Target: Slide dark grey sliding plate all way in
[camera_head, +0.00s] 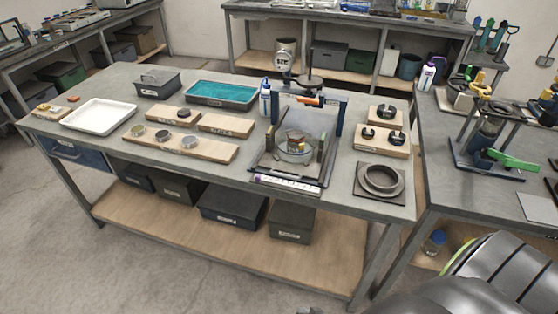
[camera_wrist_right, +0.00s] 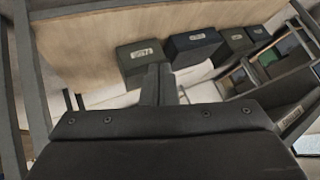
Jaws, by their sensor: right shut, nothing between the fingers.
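A lever frame with blue uprights (camera_head: 339,115) stands on the middle table, right of centre in the head view. A dark grey plate (camera_head: 287,172) lies low at its front, reaching toward the near table edge. A round clear dish (camera_head: 295,157) with small parts sits above it, between the uprights. How far the plate is in is hard to tell. My right gripper (camera_wrist_right: 160,72) is shut and empty in the right wrist view, in front of the table's lower shelf and apart from the plate. My left gripper is not in view.
A square plate with a ring (camera_head: 381,179) and wooden blocks (camera_head: 379,149) stand right of the frame. Wooden boards (camera_head: 180,148), a white tray (camera_head: 98,116) and a teal-filled tray (camera_head: 221,94) are to its left. Boxes (camera_head: 292,225) stand on the lower shelf.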

